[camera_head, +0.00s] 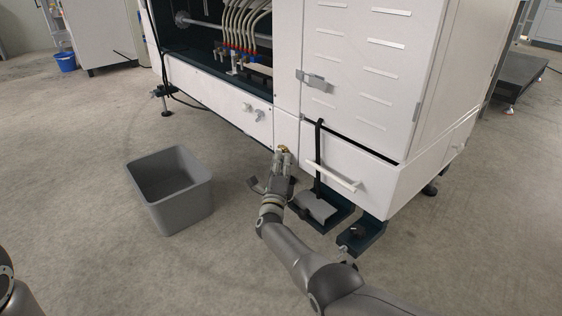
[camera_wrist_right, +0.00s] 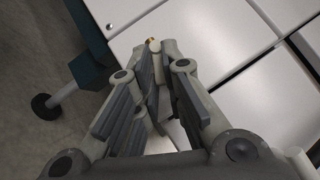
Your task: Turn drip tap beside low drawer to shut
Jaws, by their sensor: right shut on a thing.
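The drip tap (camera_head: 286,148) shows only as a small brass-coloured bit at my right fingertips, in front of the white lower panel and left of the low drawer (camera_head: 372,193). My right gripper (camera_head: 282,157) is shut on the tap, its fingers hiding most of it. In the right wrist view the fingertips of my right gripper (camera_wrist_right: 154,50) are close together, with a bit of the brass tap (camera_wrist_right: 151,40) just past them. The tap's handle angle cannot be told. My left gripper is out of view; only a piece of that arm shows at the lower left.
A grey open bin (camera_head: 172,222) stands on the floor left of my right gripper. The drawer's white bar handle (camera_head: 334,178) sticks out to the right of it. A grey pedal-like box (camera_head: 315,208) lies below the drawer. Floor in front of the bin is clear.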

